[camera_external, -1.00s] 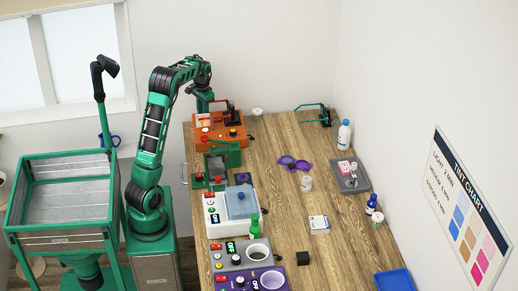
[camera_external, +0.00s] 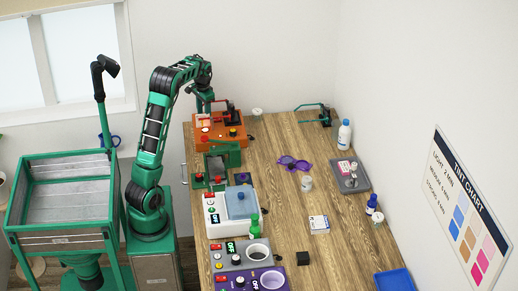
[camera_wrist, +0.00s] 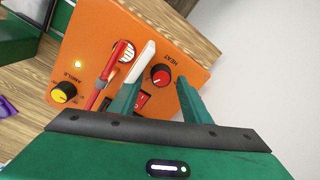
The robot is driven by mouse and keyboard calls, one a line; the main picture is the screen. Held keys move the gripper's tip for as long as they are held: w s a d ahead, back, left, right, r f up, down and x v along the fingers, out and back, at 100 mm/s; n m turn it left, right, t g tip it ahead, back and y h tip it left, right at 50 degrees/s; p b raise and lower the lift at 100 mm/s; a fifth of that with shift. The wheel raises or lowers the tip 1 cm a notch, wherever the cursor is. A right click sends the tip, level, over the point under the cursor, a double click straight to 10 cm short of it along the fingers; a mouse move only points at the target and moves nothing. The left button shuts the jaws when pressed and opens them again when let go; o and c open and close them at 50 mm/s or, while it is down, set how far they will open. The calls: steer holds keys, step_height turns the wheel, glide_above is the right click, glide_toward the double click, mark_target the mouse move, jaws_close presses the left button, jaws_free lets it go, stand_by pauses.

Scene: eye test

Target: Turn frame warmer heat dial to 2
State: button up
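The orange frame warmer (camera_external: 218,141) stands at the far left end of the wooden bench. In the wrist view its orange panel (camera_wrist: 95,30) fills the upper middle. The heat dial (camera_wrist: 161,75), a red-and-black knob beside the word HEAT, lies between my fingertips. In the external view my gripper (camera_external: 205,106) is above the warmer's back left part, small and partly hidden.
The yellow angle dial (camera_wrist: 63,92) and a lit yellow lamp (camera_wrist: 78,64) are on the same panel. A red arm (camera_wrist: 116,62) and a white piece (camera_wrist: 141,58) rise close to my left finger. A red switch (camera_wrist: 143,98) shows between the fingers.

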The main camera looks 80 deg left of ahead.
steer(key=shift+r, duration=0.1)
step_height(320, 180, up, 11)
steer(key=shift+w+d+f, duration=0.15)
steer(key=shift+d+f, duration=0.05)
steer(key=shift+d, duration=0.1)
stand_by(0.5)
